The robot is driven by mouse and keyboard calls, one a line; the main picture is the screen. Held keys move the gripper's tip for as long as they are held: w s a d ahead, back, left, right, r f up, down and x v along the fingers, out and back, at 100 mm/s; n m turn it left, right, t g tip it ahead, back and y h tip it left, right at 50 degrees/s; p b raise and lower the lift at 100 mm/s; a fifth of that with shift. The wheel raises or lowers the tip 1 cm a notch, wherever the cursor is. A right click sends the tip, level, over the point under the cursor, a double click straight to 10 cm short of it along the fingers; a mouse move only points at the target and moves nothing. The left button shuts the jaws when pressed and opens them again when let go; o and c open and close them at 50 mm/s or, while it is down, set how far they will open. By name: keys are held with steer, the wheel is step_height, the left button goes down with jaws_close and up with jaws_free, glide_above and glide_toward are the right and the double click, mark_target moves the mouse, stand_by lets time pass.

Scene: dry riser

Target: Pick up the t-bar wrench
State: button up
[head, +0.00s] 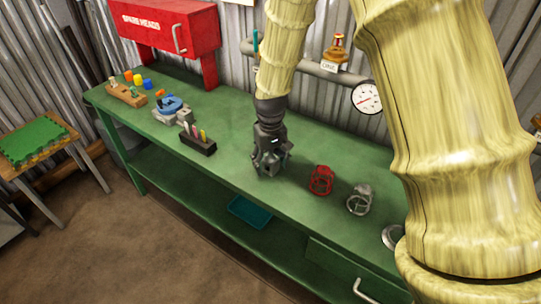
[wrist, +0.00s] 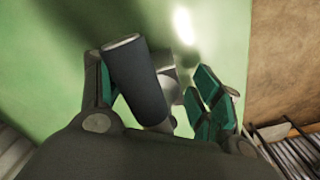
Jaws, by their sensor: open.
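My gripper (head: 268,165) is low over the green workbench, near its middle, with its fingers pointing down. In the wrist view its green-padded fingers (wrist: 160,100) stand apart and open. A dark grey cylinder with a pale round end (wrist: 137,85) lies between them, close to the left finger and partly covering it. A bare metal part (wrist: 165,68) shows just behind the cylinder. This looks like the t-bar wrench, though its full shape is hidden. I cannot tell whether a finger touches it. In the head view I cannot make out the wrench apart from my gripper.
A black holder with coloured handles (head: 197,143), a blue-topped device (head: 170,107) and a wooden block (head: 125,93) are left. A pipe with a gauge (head: 367,97) runs along the wall behind.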

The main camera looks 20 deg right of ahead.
steer(key=c, duration=1.3)
